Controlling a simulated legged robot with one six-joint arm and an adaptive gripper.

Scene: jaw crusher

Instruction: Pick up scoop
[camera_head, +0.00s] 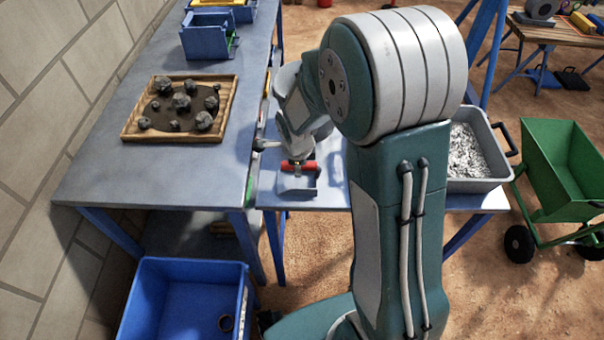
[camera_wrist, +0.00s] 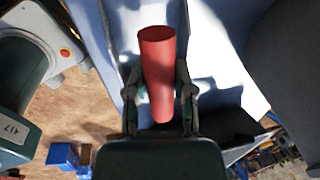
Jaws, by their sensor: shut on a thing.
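The scoop has a red handle (camera_head: 308,166) and a grey metal body (camera_head: 297,183). In the head view it is at the blue table's side, just right of the long table. My gripper (camera_head: 296,162) is on the handle from above. In the wrist view the red handle (camera_wrist: 158,70) lies between the two fingers of my gripper (camera_wrist: 159,98), which are closed on its sides. My arm hides part of the surface behind it. I cannot tell whether the scoop's body touches the tabletop.
A wooden tray (camera_head: 127,128) of dark grit and several rocks lies on the long blue table (camera_head: 100,190). A grey bin (camera_head: 478,184) of metal shreds stands right, beyond my arm, beside a green cart (camera_head: 560,160). A blue crate (camera_head: 195,265) is at lower left.

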